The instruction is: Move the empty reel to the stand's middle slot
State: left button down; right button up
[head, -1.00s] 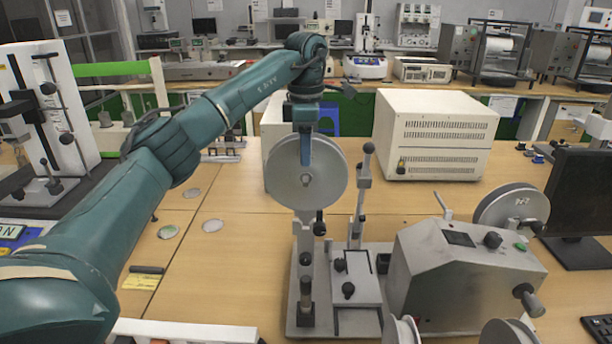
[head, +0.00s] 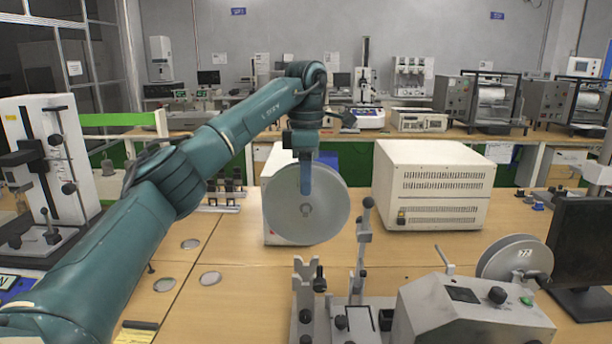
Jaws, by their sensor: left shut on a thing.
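The empty reel (head: 325,212), a pale grey disc with a small hub, hangs upright and faces me in the middle of the head view. My left gripper (head: 306,180) is shut on its upper part from above. The reel is in the air, apart from the forked upright post (head: 304,286) of the grey machine below it. I cannot make out a stand with a middle slot in this view. My right gripper is not in view.
A grey control box (head: 450,315) with another reel (head: 515,257) behind it stands at lower right, near a dark monitor (head: 583,250). A cream vented box (head: 435,185) stands behind. Bare table (head: 225,260) lies left of the reel.

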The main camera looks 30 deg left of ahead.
pick_arm(q)
jog(key=b, duration=0.2)
send_over(306, 232)
jog(key=w, duration=0.1)
jog(key=shift+w+a+f, duration=0.1)
jog(key=shift+a+f, duration=0.05)
jog(key=shift+f, duration=0.8)
jog(key=shift+w+a+f, duration=0.1)
jog(key=shift+a+f, duration=0.05)
jog(key=shift+f, duration=0.8)
jog(key=shift+a+f, duration=0.15)
jog(key=shift+f, duration=0.8)
jog(key=shift+f+b, duration=1.1)
jog(key=shift+f, duration=2.5)
